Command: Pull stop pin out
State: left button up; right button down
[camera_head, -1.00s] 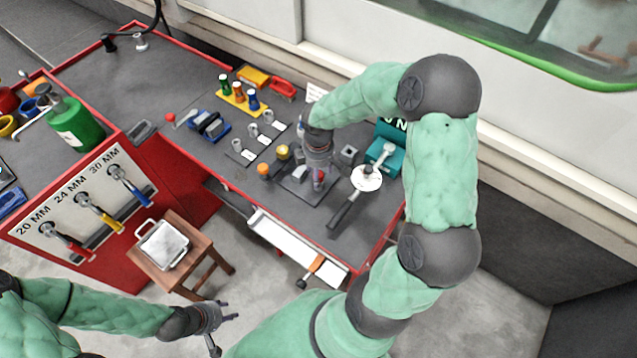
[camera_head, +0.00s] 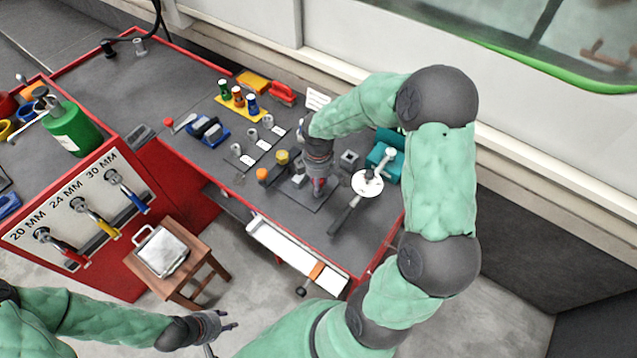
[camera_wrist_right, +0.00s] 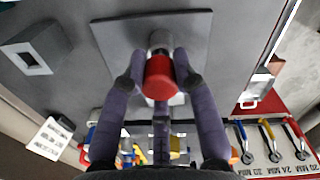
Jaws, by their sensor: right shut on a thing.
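A red-capped pin with a grey metal base (camera_wrist_right: 160,80) stands on a dark square plate (camera_wrist_right: 110,35) in the right wrist view. I take it to be the stop pin. My right gripper (camera_wrist_right: 160,68) is shut on it, with purple-grey fingers on both sides of the red cap. In the head view my right gripper (camera_head: 318,180) points down at the plate, and only a little red shows between its fingers. The lower part of the pin is largely hidden. My left gripper (camera_head: 222,335) is open and empty, low in the picture, away from the bench.
Beside the plate are a grey hollow block (camera_head: 349,160), an orange-topped part (camera_head: 262,174) and a white disc with a dark handle (camera_head: 367,184). A teal box (camera_head: 388,166) stands at the right. A wooden stool with a metal tray (camera_head: 160,252) stands before the bench.

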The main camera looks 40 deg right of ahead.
jog(key=shift+r+p, duration=0.65)
jog(key=shift+r, duration=0.05)
dwell(0.5)
jog(key=shift+r+p, duration=3.25)
jog(key=shift+r, duration=0.65)
